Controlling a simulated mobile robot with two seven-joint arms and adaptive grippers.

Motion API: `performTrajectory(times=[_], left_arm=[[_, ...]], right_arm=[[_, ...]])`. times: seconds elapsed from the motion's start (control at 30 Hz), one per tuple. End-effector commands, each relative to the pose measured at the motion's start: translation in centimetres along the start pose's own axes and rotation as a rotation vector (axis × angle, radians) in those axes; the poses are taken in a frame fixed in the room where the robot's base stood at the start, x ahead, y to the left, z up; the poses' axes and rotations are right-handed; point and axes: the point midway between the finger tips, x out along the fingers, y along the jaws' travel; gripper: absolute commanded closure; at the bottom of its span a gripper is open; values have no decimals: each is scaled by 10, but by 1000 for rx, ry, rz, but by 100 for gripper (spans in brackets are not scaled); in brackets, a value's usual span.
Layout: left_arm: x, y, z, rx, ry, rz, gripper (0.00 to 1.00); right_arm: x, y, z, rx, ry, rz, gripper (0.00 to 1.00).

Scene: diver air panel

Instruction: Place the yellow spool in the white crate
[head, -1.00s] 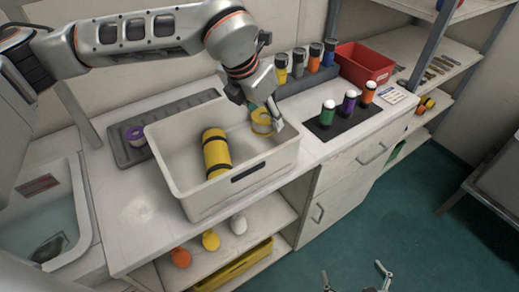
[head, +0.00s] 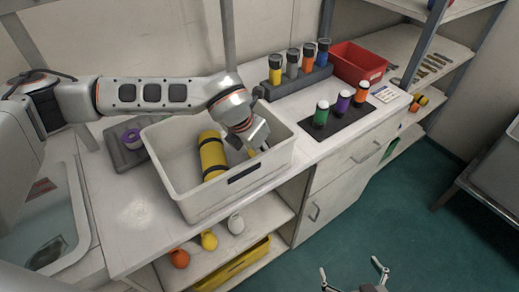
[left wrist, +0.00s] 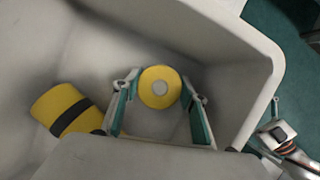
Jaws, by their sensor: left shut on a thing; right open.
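The yellow spool (left wrist: 160,88) is between the fingers of my left gripper (left wrist: 161,112) inside the white crate. In the head view only a sliver of the spool shows past the fingers. My left gripper (head: 258,150) is shut on it and points down into the right part of the white crate (head: 205,206). I cannot tell whether the spool touches the crate floor. A yellow cylinder with black bands (head: 212,155) lies in the crate, left of the spool. My right gripper (head: 352,272) is open and empty, low over the floor.
A dark rack with several capped bottles (head: 292,84) and a red bin (head: 358,62) stand behind, right of the crate. A black mat (head: 334,124) holds three colored bottles. A purple spool (head: 133,138) sits on a grey tray at left. Shelves are below the counter.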

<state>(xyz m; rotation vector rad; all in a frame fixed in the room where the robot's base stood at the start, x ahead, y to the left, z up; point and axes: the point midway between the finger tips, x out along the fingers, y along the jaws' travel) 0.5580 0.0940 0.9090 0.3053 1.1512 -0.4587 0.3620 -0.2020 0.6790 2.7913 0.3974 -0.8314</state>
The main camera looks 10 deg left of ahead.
Motion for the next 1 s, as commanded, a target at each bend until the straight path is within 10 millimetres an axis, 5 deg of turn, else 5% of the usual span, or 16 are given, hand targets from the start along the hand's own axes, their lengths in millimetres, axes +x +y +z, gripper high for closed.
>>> performTrajectory(times=[0.23,0.27,0.3,0.7,1.0], left_arm=[[3,0,-1,1,-1,0,80],[2,0,-1,1,0,0,53],[2,0,-1,1,0,0,51],[-2,0,1,1,0,0,51],[-55,0,2,2,-4,0,51]], right_arm=[[2,0,1,0,5,0,0],[2,0,0,0,5,1,0],[1,0,-1,0,5,1,0],[-1,1,-5,0,6,1,0],[2,0,2,0,4,1,0]])
